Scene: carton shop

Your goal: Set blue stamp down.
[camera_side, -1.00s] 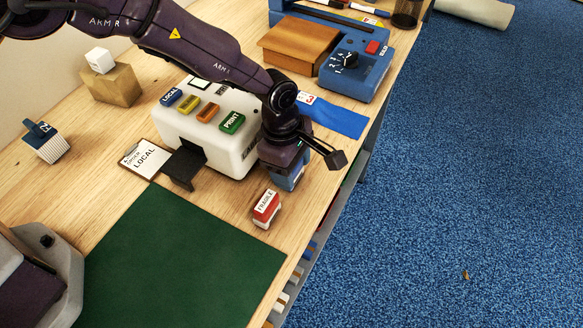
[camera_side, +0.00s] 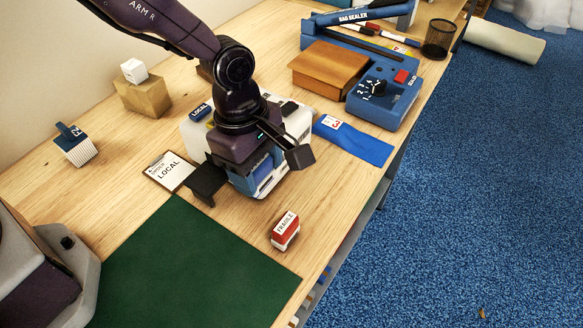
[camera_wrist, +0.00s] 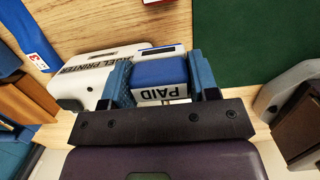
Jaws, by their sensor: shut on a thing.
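My gripper (camera_side: 256,172) is shut on the blue stamp, which shows between the two blue fingers in the wrist view (camera_wrist: 160,72). The stamp has a blue body and a white face marked PAID. In the side view my gripper and wrist hide much of the label printer (camera_side: 190,134) behind them. I cannot tell how far the stamp is above the table.
A red FRAGILE stamp (camera_side: 285,232) stands on the wood near the green mat (camera_side: 190,270). A blue strip (camera_side: 355,142) lies right of the printer. Bare wood is free at left.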

